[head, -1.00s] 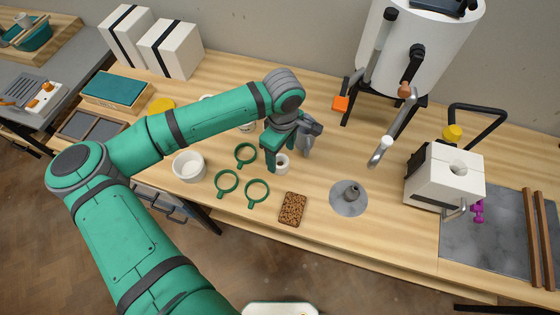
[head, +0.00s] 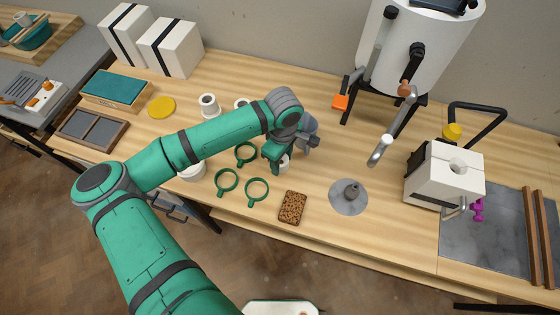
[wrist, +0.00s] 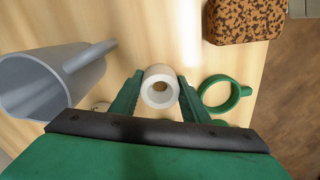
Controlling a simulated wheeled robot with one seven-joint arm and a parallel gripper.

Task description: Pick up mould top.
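A white block mould (head: 440,182) stands at the right of the bench; its upper part (head: 455,160) has a round hole in the top face. My gripper (head: 280,155) is well to the left of it, low over the bench. In the wrist view my gripper (wrist: 160,85) has its two green fingers on either side of a small white hollow cylinder (wrist: 160,72), and they look in contact with it. The cylinder (head: 284,167) is partly hidden in the head view. I cannot tell whether it is off the bench.
A grey jug (wrist: 45,85) stands close to my gripper. Green rings (head: 227,182), a speckled brown block (head: 293,208) and a grey disc with a small cone (head: 348,205) lie nearby. A white upright machine (head: 415,50) stands behind. Bare bench lies between the disc and the mould.

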